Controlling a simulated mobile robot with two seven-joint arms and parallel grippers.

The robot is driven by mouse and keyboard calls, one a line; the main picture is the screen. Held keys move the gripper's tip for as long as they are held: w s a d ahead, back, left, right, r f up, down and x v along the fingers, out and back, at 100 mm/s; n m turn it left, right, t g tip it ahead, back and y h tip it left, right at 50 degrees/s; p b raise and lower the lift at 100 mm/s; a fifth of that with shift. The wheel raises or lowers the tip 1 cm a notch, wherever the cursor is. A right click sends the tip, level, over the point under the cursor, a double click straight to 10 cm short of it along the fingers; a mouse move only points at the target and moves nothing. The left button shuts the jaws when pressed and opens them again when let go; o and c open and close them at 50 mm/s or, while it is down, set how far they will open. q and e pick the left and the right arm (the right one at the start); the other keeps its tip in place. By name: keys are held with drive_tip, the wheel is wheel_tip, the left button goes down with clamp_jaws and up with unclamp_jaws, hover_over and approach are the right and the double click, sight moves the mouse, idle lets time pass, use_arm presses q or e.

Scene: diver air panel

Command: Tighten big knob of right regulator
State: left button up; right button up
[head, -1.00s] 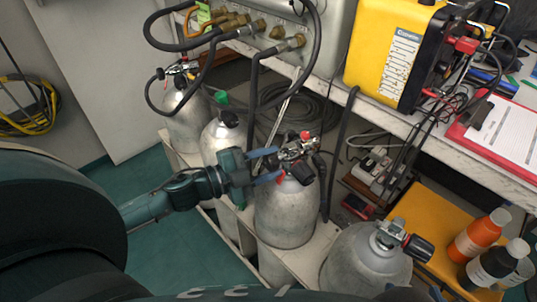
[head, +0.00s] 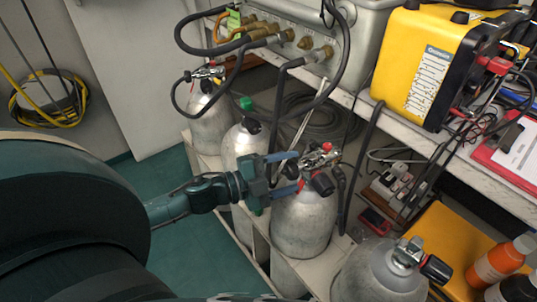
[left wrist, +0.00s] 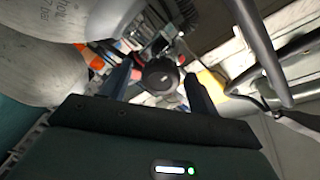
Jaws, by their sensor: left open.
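The right regulator (head: 322,156) sits on top of a grey cylinder (head: 303,222) near the middle of the head view. It is metallic with red parts. Its big knob (head: 291,169) is dark and faces left, mostly hidden by my gripper. My left gripper (head: 296,173) is open, with its blue fingers reaching the regulator from the left, one on each side of the knob. In the left wrist view, the round black knob (left wrist: 160,76) shows between and just beyond the fingertips. I cannot tell whether a finger touches it. My right gripper is not in view.
Another black knob (head: 322,184) sits on the same cylinder's top. A hose runs beside it up to the panel (head: 325,45). A cylinder with a green cap (head: 245,103) stands behind left, another cylinder (head: 385,275) front right. A bench edge (head: 455,155) lies to the right.

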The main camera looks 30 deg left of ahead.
use_arm(q)
drive_tip(key=p+v, duration=0.1)
drive_tip(key=v, duration=1.1)
drive_tip(key=shift+s+a+p, duration=0.2)
drive_tip(key=shift+s+p, duration=0.1)
drive_tip(key=shift+s, duration=0.05)
